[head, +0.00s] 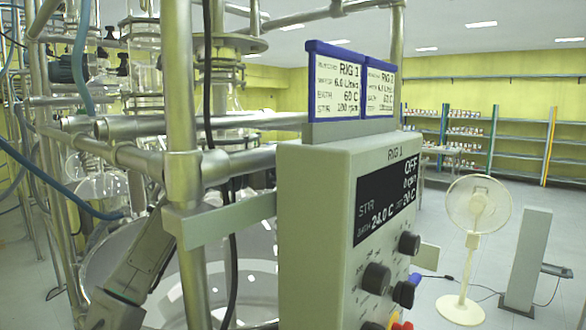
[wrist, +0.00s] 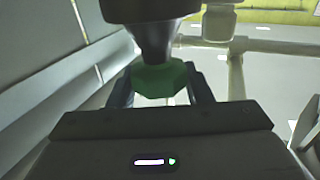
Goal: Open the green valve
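The green valve (wrist: 160,80) shows in the wrist view as a faceted green knob under a dark, rounded fitting (wrist: 152,25). My gripper (wrist: 161,88) has one dark finger on each side of the knob. The knob fills most of the gap between the fingers. I cannot tell whether the fingers press on it or stand just clear of it. The fingertips are partly hidden behind the knob. In the head view, part of my arm shows low at the left, behind the metal frame, and I cannot make out the green valve there.
A metal pipe frame (head: 182,120) with glass vessels and hoses fills the left of the head view. A grey control box (head: 320,210) with knobs stands in front at the centre. A white fan (head: 475,215) and a grey post (head: 530,255) stand on open floor at the right.

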